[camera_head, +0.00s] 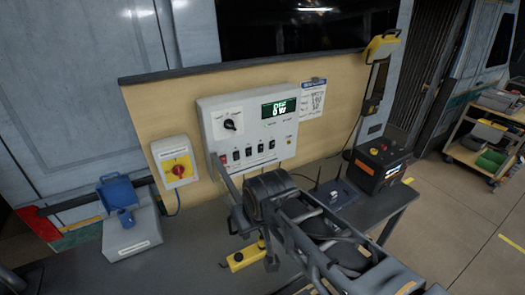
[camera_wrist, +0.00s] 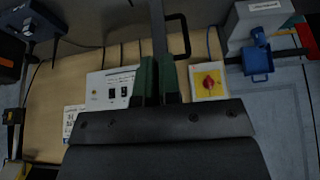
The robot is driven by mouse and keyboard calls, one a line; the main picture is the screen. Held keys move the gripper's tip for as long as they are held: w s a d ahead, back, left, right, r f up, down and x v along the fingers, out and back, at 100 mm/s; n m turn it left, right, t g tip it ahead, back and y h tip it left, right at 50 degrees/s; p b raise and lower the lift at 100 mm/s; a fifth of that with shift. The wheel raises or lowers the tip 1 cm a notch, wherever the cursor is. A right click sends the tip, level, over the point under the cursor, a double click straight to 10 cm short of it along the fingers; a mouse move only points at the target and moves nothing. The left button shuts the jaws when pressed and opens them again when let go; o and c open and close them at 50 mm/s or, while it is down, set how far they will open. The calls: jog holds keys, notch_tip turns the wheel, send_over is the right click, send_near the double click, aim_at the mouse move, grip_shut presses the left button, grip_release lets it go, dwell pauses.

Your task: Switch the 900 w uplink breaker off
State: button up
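A white power panel (camera_head: 245,112) is on the tan backboard, with a lit green display (camera_head: 279,108) that seems to read 0W. A black rotary knob (camera_head: 230,125) is at its upper left. A row of small dark rocker switches (camera_head: 249,151) runs along its lower part. Their labels are too small to read, so I cannot tell which is the 900 W uplink breaker or its position. My gripper (camera_wrist: 157,82) shows in the wrist view with its green-padded fingers close together, apparently shut and empty. The panel (camera_wrist: 97,88) is beside them there, partly hidden.
A blue-topped grey device (camera_head: 130,228), a yellow tool (camera_head: 246,256), a router (camera_head: 336,194) and a black power unit (camera_head: 381,165) are on the dark bench. My arm covers the bench's middle.

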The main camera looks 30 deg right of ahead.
jog(key=shift+m+g, duration=0.4)
jog(key=shift+m, duration=0.5)
jog(key=d+f+b, duration=0.1)
jog(key=f, duration=0.1)
jog(key=d+f+b, duration=0.2)
jog(key=f, duration=0.1)
jog(key=shift+w+d+f, duration=0.2)
jog(key=shift+w+f, duration=0.1)
jog(key=shift+w, duration=0.1)
grip_shut()
jog(key=w+d+f+m+t+y+b, duration=0.2)
jog(key=w+d+f+m+b, duration=0.3)
jog(key=w+d+m+b, duration=0.25)
jog(key=w+d+r+m+t+h+b, duration=0.1)
jog(key=w+d+r+m+t+h, duration=0.1)
jog(key=w+d+r+m+t, duration=0.5)
jog(key=w+d+r+m, duration=0.1)
jog(key=w+d, duration=0.2)
jog(key=w, duration=0.1)
jog(key=shift+d+b, duration=0.15)
jog(key=shift+b, duration=0.15)
jog(key=shift+w, duration=0.1)
jog(key=p, duration=0.1)
send_near(261, 148)
notch_tip(261, 148, down, 3)
jog(key=w, duration=0.2)
jog(key=shift+w+p, duration=0.65)
jog(key=shift+w, duration=0.55)
jog(key=shift+w+p, duration=0.45)
jog(key=shift+w, duration=0.55)
